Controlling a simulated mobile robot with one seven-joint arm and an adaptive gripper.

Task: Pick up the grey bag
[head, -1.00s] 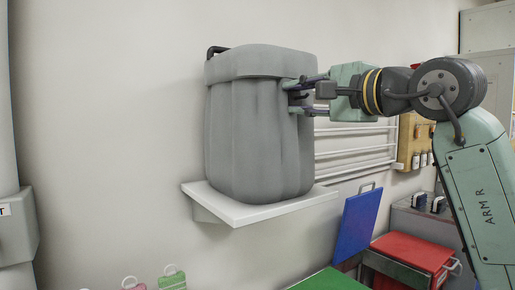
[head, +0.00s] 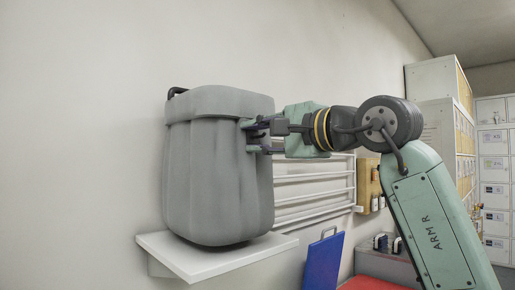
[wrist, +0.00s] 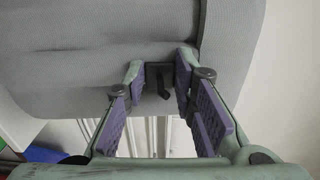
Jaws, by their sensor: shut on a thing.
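The grey bag (head: 218,175) is upright, a large ribbed bag with a folded top and a dark handle (head: 177,92) at its upper left. It is just above the white wall shelf (head: 180,262), with a dark shadow under its base. My gripper (head: 255,136) reaches in from the right and is shut on the bag's upper right side. In the wrist view the bag (wrist: 90,50) fills the top, and my purple-padded fingers (wrist: 160,85) lie either side of a small dark fitting at its edge. The exact grip contact is partly hidden.
A white rail rack (head: 310,190) is on the wall right of the bag, with a wooden box (head: 368,183) beside it. A blue panel (head: 324,262) and a red surface (head: 375,284) are below. Lockers (head: 493,165) stand at the right. The wall above the bag is bare.

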